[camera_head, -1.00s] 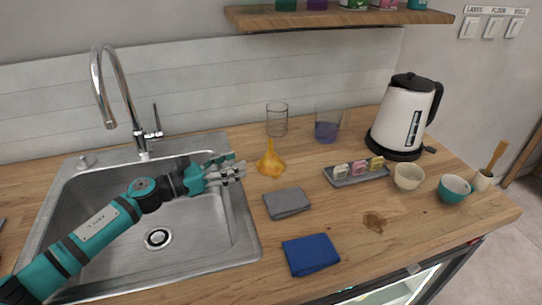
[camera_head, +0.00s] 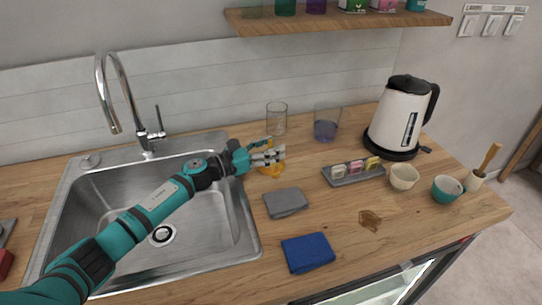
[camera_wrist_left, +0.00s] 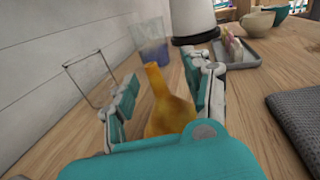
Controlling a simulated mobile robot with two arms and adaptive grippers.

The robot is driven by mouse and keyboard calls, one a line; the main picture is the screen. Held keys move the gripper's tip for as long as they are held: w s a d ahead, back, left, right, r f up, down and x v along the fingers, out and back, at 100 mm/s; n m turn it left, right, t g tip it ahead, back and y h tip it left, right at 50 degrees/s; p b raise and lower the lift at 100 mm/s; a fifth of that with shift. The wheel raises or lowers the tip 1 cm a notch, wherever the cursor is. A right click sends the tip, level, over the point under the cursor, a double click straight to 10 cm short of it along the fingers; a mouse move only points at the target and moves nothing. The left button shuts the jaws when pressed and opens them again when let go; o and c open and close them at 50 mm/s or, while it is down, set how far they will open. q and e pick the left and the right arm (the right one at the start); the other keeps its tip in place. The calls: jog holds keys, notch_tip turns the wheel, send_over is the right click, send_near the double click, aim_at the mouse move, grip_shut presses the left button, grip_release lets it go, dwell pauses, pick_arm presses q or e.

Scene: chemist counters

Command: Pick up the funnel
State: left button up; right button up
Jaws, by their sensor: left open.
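The orange-yellow funnel (camera_head: 270,172) stands on the wooden counter just right of the sink, mostly hidden behind my left gripper in the head view. In the left wrist view the funnel (camera_wrist_left: 168,108) stands with its narrow spout up, between the two open fingers. My left gripper (camera_head: 272,154) is open, its fingers on either side of the funnel. I cannot tell whether either finger touches it. My right gripper is not in view.
A clear glass (camera_head: 276,118) and a glass with purple liquid (camera_head: 326,130) stand behind the funnel. A grey cloth (camera_head: 286,202) and a blue cloth (camera_head: 308,252) lie in front. A grey tray (camera_head: 352,180) and a kettle (camera_head: 398,120) are to the right. The sink (camera_head: 90,215) is left.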

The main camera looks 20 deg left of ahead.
pick_arm(q)
jog(key=shift+a, duration=0.1)
grip_shut()
dwell(0.4)
jog(key=shift+r, duration=0.1)
jog(key=shift+r, duration=0.3)
jog(key=shift+s+r, duration=0.2)
jog(key=shift+r, duration=0.45)
jog(key=shift+s+r, duration=0.2)
jog(key=shift+r, duration=0.4)
jog(key=s+d+r+b, duration=0.1)
jog(key=s+b, duration=0.1)
jog(key=s, duration=1.3)
jog(key=shift+r, duration=0.4)
jog(key=shift+s+d, duration=0.1)
